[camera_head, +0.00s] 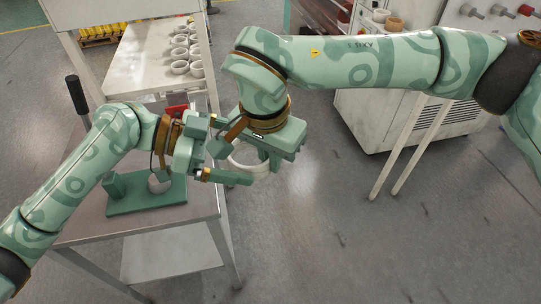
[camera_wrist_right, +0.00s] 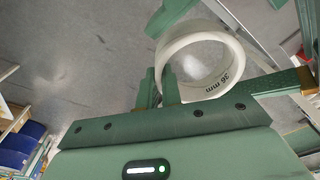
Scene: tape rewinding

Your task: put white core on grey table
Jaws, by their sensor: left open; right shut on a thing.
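A white core (camera_head: 248,170), a ring marked "36 mm", is held in the air right of the grey table (camera_head: 100,228). My right gripper (camera_head: 262,152) is shut on its wall; the right wrist view also shows the core (camera_wrist_right: 212,62) at the fingers (camera_wrist_right: 160,88). My left gripper (camera_head: 212,150) is open, with its fingers on either side of the core's left part. Whether they touch it I cannot tell. In the right wrist view green fingers show above and right of the core.
A green fixture (camera_head: 145,203) with a small round pale part stands on the grey table, partly behind my left arm. A black-handled lever (camera_head: 76,95) rises at its left. A white-topped stand (camera_head: 140,68) behind bears several white cores (camera_head: 180,67). Open floor lies to the right.

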